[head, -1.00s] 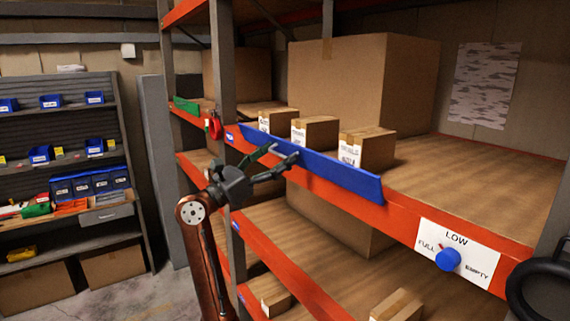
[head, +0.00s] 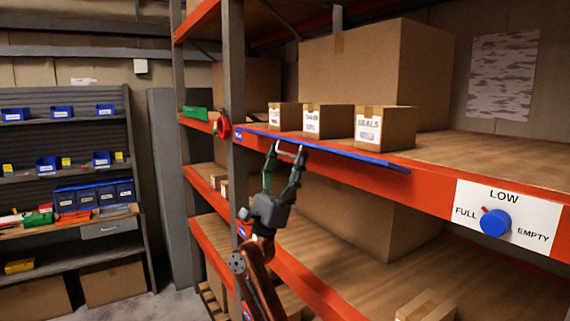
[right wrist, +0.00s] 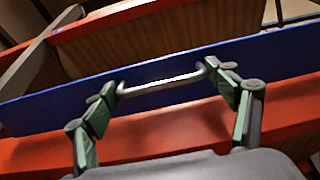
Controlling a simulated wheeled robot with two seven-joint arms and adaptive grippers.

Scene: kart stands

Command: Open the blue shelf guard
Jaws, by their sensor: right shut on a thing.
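The blue shelf guard (head: 350,156) shows in the head view as a thin, nearly edge-on strip along the orange front beam of the middle shelf. The labelled boxes behind it are uncovered. In the right wrist view the guard (right wrist: 180,72) is a long blue panel with a silver bar handle (right wrist: 160,84). My right gripper (head: 289,149) is at the handle from below. In the wrist view its green-padded fingers (right wrist: 161,88) are shut on the handle, one at each end. My left gripper is not in view.
Three small labelled boxes (head: 325,121) stand behind the guard, with a large carton (head: 350,75) further back. A blue knob (head: 495,223) sits on a white LOW/FULL/EMPTY plate at right. A grey upright (head: 232,80) stands left of the guard.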

